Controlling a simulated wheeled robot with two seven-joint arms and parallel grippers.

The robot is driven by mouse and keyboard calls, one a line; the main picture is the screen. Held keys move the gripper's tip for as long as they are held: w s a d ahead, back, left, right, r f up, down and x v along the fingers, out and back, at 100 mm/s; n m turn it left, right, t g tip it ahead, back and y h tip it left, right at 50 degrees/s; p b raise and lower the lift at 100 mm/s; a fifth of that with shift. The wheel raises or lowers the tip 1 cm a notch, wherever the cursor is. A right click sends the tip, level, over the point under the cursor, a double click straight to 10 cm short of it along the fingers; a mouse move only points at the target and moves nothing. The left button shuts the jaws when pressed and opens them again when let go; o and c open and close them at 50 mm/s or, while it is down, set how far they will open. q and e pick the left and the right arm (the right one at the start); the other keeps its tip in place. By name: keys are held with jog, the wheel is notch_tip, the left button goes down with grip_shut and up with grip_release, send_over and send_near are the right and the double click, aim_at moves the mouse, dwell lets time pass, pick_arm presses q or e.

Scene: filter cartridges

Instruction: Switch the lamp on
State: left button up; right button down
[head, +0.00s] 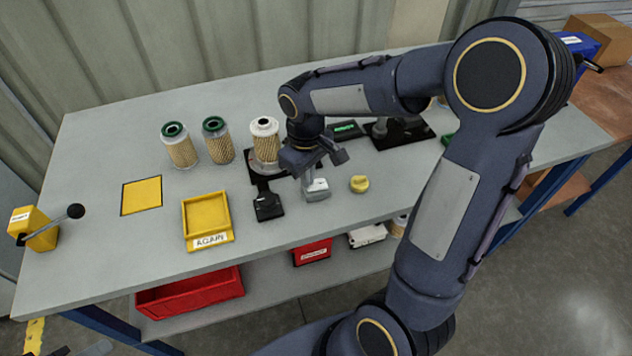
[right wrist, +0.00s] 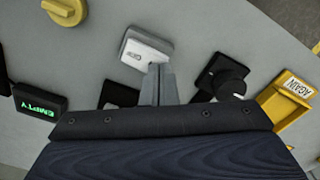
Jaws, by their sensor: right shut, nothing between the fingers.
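A small white-and-grey box (head: 316,191) with a short dark label sits on the grey bench; it also shows in the right wrist view (right wrist: 146,52). The label is too small to read surely. My right gripper (head: 310,175) is shut and empty, pointing down at this box. In the right wrist view its closed fingers (right wrist: 158,72) overlap the box's near edge; whether they touch it I cannot tell. I cannot make out a lamp for certain. My left gripper is not in view.
A black device with a knob (right wrist: 228,82) and a yellow knob (head: 359,184) flank the box. Filter cartridges (head: 179,146) stand behind. A yellow tray marked AGAIN (head: 232,238) and a yellow lever box (head: 42,230) are further left. An EMPTY display (right wrist: 40,105) glows green.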

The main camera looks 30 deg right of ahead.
jog(key=shift+f, duration=0.35)
jog(key=shift+r, duration=0.15)
notch_tip(320, 180, up, 7)
jog(key=p, duration=0.5)
jog(key=shift+p, duration=0.4)
jog(key=s+a+r+m+t+y, duration=0.2)
jog(key=s, duration=0.6)
jog(key=s+a+r+m+t+y, duration=0.1)
jog(key=s+a+r+m+t, duration=0.1)
jog(key=s, duration=0.7)
jog(key=shift+r+m+t+y, duration=0.4)
jog(key=shift+r+m+t, duration=0.1)
jog(key=shift+r+t, duration=0.35)
